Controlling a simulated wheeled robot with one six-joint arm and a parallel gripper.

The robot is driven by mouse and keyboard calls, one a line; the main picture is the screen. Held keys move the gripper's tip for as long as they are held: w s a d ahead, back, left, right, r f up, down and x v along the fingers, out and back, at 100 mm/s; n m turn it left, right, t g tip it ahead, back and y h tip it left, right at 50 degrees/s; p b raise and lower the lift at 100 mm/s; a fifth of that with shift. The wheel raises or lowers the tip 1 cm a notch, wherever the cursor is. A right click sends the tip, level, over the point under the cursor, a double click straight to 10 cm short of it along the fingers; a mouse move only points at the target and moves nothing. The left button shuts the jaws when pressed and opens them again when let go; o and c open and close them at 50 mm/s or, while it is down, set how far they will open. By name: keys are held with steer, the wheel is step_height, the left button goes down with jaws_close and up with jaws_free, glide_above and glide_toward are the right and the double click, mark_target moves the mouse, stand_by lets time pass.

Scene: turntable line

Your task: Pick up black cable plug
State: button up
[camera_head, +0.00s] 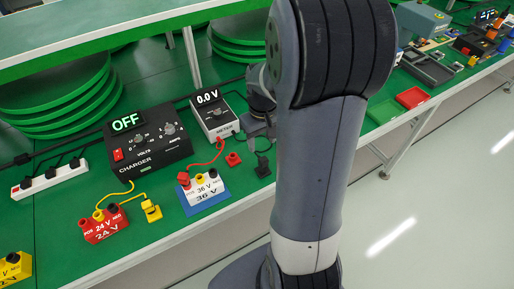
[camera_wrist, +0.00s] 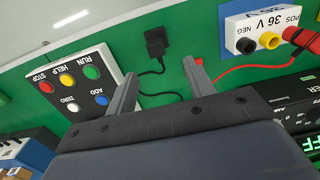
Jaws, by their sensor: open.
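The black cable plug (camera_head: 263,168) lies on the green bench near its front edge, right of the 36 V block. It also shows in the wrist view (camera_wrist: 156,44), upper centre, with its black cable curving back towards my gripper. My gripper (camera_wrist: 160,69) is open and empty. In the wrist view the plug appears just beyond the fingertips, between their lines and apart from both. In the head view my gripper (camera_head: 262,127) is behind the plug, partly hidden by my arm.
A red plug (camera_head: 233,159) lies left of the black one, near one finger. The 36 V block (camera_head: 203,189), meter (camera_head: 215,117) and charger (camera_head: 149,141) stand left. A button panel (camera_wrist: 77,87) is on the other side. The bench edge is close to the plug.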

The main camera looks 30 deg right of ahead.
mark_target(263, 159)
step_height(263, 159, down, 5)
steer(key=shift+f, duration=0.15)
steer(key=shift+w+d+f+p, duration=0.1)
steer(key=shift+d+f+p, duration=0.1)
steer(key=shift+f, duration=1.1)
steer(key=shift+w+d+f+p, duration=0.1)
steer(key=shift+d+f, duration=0.1)
steer(key=shift+f, duration=1.1)
steer(key=shift+c, duration=0.2)
steer(key=c, duration=0.9)
